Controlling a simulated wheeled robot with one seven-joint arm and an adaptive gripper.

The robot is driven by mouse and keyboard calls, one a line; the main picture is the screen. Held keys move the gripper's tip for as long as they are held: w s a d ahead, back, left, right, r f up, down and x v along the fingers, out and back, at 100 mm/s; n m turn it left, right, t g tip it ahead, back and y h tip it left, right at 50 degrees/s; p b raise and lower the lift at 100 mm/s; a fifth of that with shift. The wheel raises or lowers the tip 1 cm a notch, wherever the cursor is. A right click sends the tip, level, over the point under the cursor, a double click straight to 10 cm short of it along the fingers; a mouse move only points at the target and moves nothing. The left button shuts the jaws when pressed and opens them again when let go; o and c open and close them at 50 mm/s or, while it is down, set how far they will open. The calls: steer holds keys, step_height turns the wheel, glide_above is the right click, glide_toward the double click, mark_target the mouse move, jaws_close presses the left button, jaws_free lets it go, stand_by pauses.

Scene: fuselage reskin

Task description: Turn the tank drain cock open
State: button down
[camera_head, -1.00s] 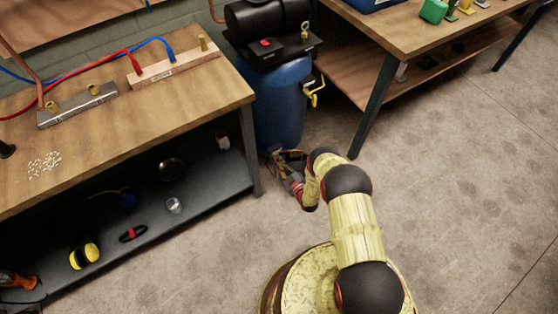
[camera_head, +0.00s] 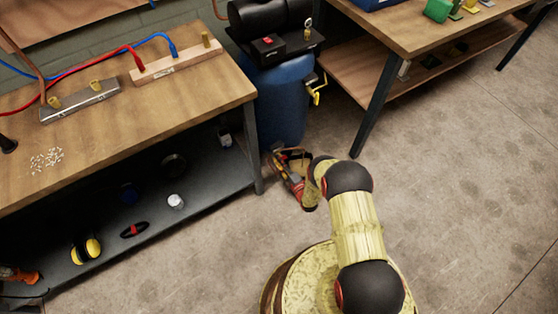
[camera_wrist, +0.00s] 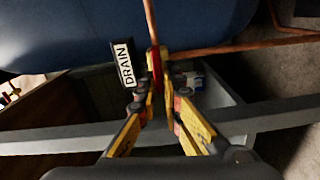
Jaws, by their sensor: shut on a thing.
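The blue tank (camera_head: 280,100) stands between the two benches; it fills the top of the wrist view (camera_wrist: 90,30). A black and white DRAIN label (camera_wrist: 124,65) is low on it. My gripper (camera_wrist: 160,95) is closed around the lever's lower part, which the fingertips partly hide. In the head view my gripper (camera_head: 285,163) is low at the tank's foot; the cock cannot be made out there.
Copper pipes (camera_wrist: 230,47) run close beside the cock. The left bench (camera_head: 120,125) has a dark lower shelf with several small items; its leg (camera_head: 251,150) is near my gripper. The right bench's leg (camera_head: 373,105) stands across the gap. Open floor (camera_head: 460,190) lies to the right.

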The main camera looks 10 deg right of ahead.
steer(key=shift+d+n, duration=0.1)
steer(key=shift+n, duration=0.4)
steer(key=c, duration=2)
jaws_free()
steer(key=shift+o, duration=0.2)
steer(key=shift+f, duration=0.1)
steer(key=v, duration=1.2)
